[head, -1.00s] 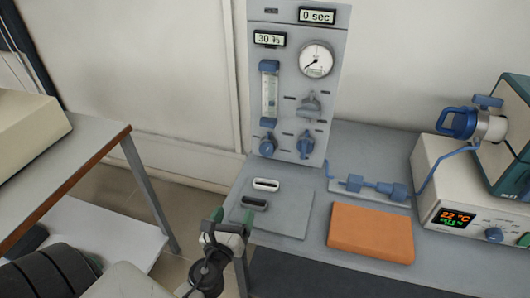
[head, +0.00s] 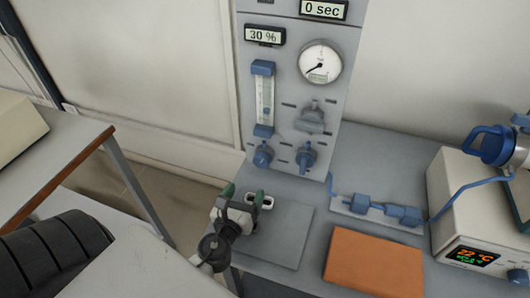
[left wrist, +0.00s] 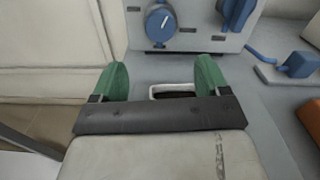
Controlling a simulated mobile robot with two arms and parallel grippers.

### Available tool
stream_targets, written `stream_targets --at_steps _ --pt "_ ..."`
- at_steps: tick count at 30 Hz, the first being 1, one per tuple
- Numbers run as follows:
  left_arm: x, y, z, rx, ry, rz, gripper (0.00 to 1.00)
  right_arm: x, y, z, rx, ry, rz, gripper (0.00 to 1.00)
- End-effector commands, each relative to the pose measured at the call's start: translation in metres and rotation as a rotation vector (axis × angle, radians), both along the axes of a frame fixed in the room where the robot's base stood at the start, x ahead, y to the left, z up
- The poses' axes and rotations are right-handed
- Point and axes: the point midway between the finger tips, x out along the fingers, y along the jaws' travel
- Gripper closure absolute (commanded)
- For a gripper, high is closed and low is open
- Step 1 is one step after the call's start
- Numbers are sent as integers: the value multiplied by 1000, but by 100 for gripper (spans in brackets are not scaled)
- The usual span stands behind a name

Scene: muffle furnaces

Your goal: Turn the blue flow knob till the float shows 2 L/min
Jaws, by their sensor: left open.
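The grey gas panel (head: 287,100) stands at the back of the bench. It bears a float tube (head: 265,98) with blue end caps, and a round blue knob (head: 263,156) sits below the tube. That blue knob shows at the top of the left wrist view (left wrist: 160,24), with a white mark pointing nearly up. A second blue knob (head: 306,156) sits to its right. The float's reading is too small to tell. My left gripper (head: 243,194) is open and empty, with green fingertips, in front of and below the round knob, apart from it. My right gripper is not in view.
A white-rimmed handle (head: 266,201) lies on a grey plate (head: 293,232) by the left gripper. An orange block (head: 373,262) lies to the right. Blue fittings (head: 372,207) run along the bench to the furnace controller (head: 470,220). A wood-edged table (head: 55,165) stands left.

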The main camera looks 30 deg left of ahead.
Motion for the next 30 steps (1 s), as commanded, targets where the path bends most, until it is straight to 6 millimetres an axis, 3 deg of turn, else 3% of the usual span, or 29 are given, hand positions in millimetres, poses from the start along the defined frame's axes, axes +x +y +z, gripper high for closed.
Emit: stream_targets --at_steps 8,21,30 --pt "17 4 2 0 -1 -1 24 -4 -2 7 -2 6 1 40" --pt "92 22 1 -1 -2 1 24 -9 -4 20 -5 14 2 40" --pt "105 26 -1 0 0 0 24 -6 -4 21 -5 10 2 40"
